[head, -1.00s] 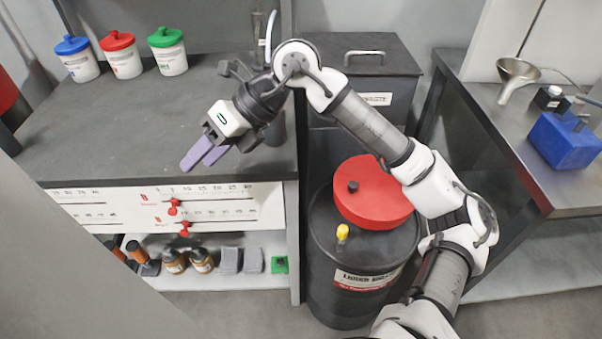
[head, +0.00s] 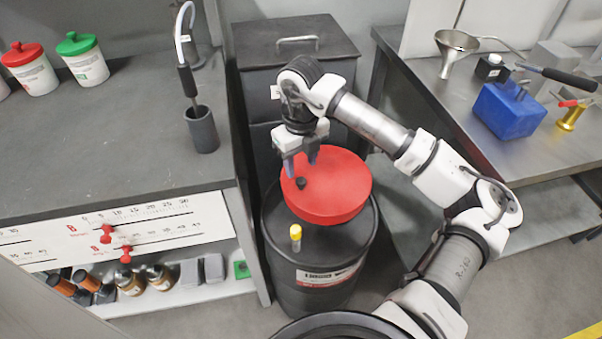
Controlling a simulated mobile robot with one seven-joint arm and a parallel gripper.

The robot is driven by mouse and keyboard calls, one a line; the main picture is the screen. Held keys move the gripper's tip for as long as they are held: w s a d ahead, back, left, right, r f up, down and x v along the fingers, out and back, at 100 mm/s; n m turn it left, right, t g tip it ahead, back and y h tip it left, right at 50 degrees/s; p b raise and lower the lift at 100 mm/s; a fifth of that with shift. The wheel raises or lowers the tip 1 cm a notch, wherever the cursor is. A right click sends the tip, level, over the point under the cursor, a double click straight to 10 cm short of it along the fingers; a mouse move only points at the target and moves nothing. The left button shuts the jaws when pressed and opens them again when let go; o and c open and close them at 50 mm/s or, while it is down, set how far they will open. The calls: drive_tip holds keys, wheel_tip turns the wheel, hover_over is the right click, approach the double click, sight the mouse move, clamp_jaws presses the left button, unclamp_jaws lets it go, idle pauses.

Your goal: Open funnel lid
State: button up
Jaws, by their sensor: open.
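The red round funnel lid (head: 335,188) lies flat and closed on top of the black liquid-waste drum (head: 310,275). A small black knob (head: 300,184) stands near the lid's left edge. My gripper (head: 300,166) points down, with its purple fingers apart, over the lid's back left part just behind the knob. I cannot tell whether the fingertips touch the lid. Nothing shows between the fingers.
A yellow-capped piece (head: 295,232) stands on the drum in front of the lid. A grey bench (head: 110,150) is at the left and a metal table (head: 440,95) at the right. A dark lidded bin (head: 290,40) stands behind the drum.

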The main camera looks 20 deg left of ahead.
sight(301, 180)
drive_tip(key=shift+f, duration=2.7)
clamp_jaws()
